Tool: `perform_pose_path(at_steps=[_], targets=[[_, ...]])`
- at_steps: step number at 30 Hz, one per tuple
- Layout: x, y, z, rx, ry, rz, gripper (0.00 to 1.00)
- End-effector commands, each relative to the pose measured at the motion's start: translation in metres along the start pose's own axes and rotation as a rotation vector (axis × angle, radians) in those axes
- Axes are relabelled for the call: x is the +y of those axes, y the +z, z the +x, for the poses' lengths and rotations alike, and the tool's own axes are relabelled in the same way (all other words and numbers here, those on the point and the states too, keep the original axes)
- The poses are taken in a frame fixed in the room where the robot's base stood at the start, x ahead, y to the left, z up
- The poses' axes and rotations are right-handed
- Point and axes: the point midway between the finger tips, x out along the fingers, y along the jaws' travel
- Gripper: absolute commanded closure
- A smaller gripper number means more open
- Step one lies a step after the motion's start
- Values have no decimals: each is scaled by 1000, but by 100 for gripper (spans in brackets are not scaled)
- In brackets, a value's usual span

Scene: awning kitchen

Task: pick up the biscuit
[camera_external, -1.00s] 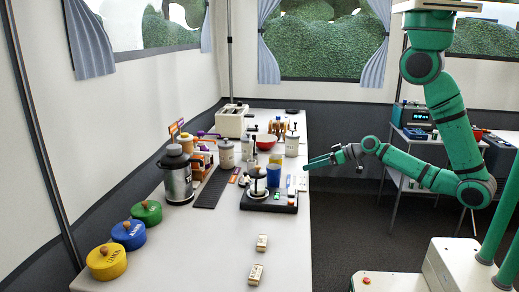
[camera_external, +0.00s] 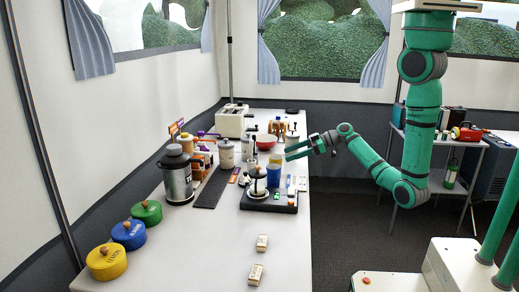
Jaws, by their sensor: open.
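Two small beige-and-gold packets lie on the white table near its front: one packet (camera_external: 262,242) and, closer, another packet (camera_external: 255,274). Either could be the biscuit; I cannot read their labels. My gripper (camera_external: 297,151) is open and empty. No other biscuit can be made out among the small items.
A dark tray (camera_external: 283,207) holds a glass press, and a blue cup (camera_external: 273,175) stands by it. A steel urn (camera_external: 178,177), a red bowl (camera_external: 266,142) and a toaster (camera_external: 231,120) stand further back. Yellow (camera_external: 106,262), blue and green tins line the left. The table's front right is clear.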

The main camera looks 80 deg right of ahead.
Motion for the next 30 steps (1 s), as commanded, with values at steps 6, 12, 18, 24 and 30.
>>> perform_pose_path(at_steps=[6,12,18,24,30], targets=[[0,0,20,0,1,1,33],[-1,3,38,0,0,2,33],[-2,5,65,-1,1,1,33],[-2,5,73,-1,1,2,33],[-2,5,73,0,2,2,45]])
